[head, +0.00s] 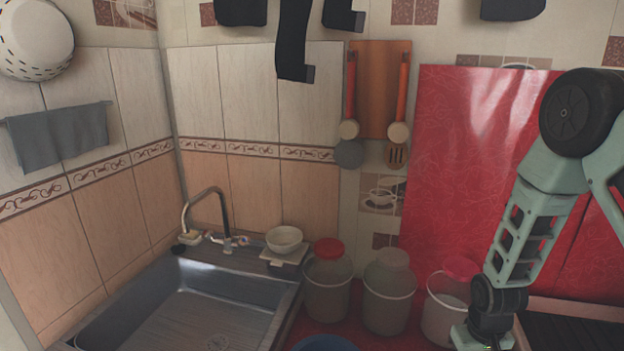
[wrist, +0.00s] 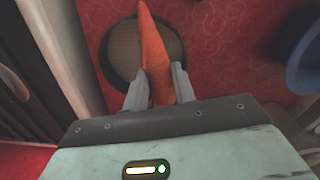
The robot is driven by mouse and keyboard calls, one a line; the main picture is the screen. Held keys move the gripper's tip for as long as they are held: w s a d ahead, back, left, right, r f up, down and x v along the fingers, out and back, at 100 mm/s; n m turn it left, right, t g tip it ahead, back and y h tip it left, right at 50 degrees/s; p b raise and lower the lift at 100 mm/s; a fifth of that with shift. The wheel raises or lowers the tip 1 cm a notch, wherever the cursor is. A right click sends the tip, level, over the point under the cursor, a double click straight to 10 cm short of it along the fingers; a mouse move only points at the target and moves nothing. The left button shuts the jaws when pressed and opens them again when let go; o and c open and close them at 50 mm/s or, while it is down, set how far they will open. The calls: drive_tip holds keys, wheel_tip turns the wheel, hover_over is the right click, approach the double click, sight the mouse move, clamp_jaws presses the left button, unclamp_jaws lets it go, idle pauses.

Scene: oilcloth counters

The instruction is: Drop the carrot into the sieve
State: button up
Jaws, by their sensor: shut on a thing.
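The carrot (wrist: 154,52) is orange and shows in the wrist view between the two fingers of my gripper (wrist: 159,86). My gripper is shut on it, and its narrow end points away from the gripper. A round, dark-rimmed thing with a brownish inside, which looks like the sieve (wrist: 121,48), lies behind the carrot in the wrist view. The carrot overlaps its middle and right part in the picture. I cannot tell how high the carrot is above it. Neither the carrot nor the sieve can be made out in the head view.
A blue bowl (wrist: 306,66) is at the right of the wrist view; its rim (head: 325,343) shows in the head view. Several buckets, one of them in the middle (head: 388,297), stand along the wall. A metal sink (head: 190,310) is at the left.

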drive_tip(key=w+d+p, duration=0.2)
drive_tip(key=d+p, duration=0.2)
drive_tip(key=d, duration=0.2)
drive_tip(key=shift+w+a+f+b, duration=0.1)
drive_tip(key=shift+f+b, duration=0.85)
drive_tip(key=shift+f, duration=0.8)
drive_tip(key=shift+a+f+b, duration=0.1)
drive_tip(key=shift+f+b, duration=0.85)
drive_tip(key=shift+f, duration=0.8)
drive_tip(key=o, duration=1.1)
drive_tip(key=shift+c, duration=0.2)
drive_tip(key=shift+r, duration=0.1)
wheel_tip(320, 180, up, 17)
drive_tip(key=b, duration=0.3)
drive_tip(key=shift+r, duration=0.15)
